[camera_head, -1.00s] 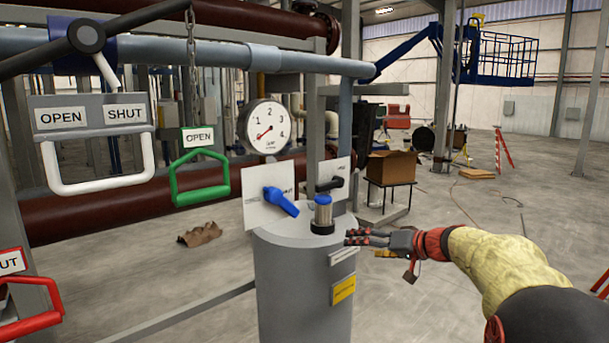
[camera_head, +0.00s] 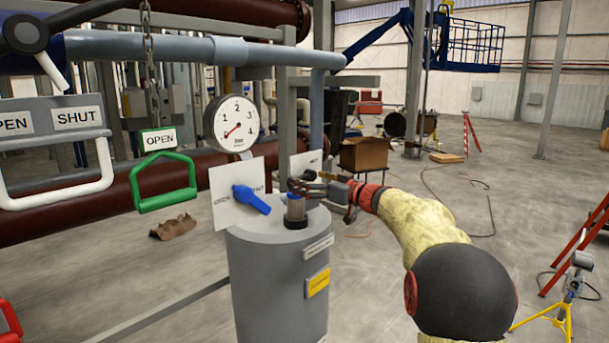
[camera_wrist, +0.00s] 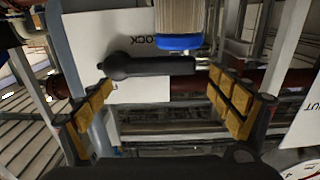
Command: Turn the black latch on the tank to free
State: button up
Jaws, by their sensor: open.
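The black latch (camera_wrist: 150,66) shows in the wrist view in front of a white plate (camera_wrist: 88,45) whose visible lettering ends in "OCK". The latch lies level in that view, its round hub at left and its bar pointing right. My gripper (camera_wrist: 155,95) is open, with yellow-padded fingers to the left and right of the latch and no clear contact. In the head view my gripper (camera_head: 305,187) is above the grey tank (camera_head: 277,275), behind or beside the blue-topped cylinder (camera_head: 295,205), and it hides the latch there.
The blue-topped cylinder (camera_wrist: 178,30) stands close to the latch in the wrist view. A blue handle (camera_head: 252,200) on a white plate (camera_head: 228,190) is left of my gripper. A gauge (camera_head: 232,125), green handle (camera_head: 165,182) and pipes are behind.

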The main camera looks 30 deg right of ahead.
jog(key=shift+w+a, duration=0.3)
jog(key=shift+w, duration=0.35)
jog(key=shift+c, duration=0.9)
jog(key=shift+s+d, duration=0.1)
jog(key=shift+d, duration=0.05)
jog(key=c, duration=0.4)
jog(key=shift+s+a+r, duration=0.2)
jog(key=shift+r, duration=0.05)
jog(key=c, duration=1.1)
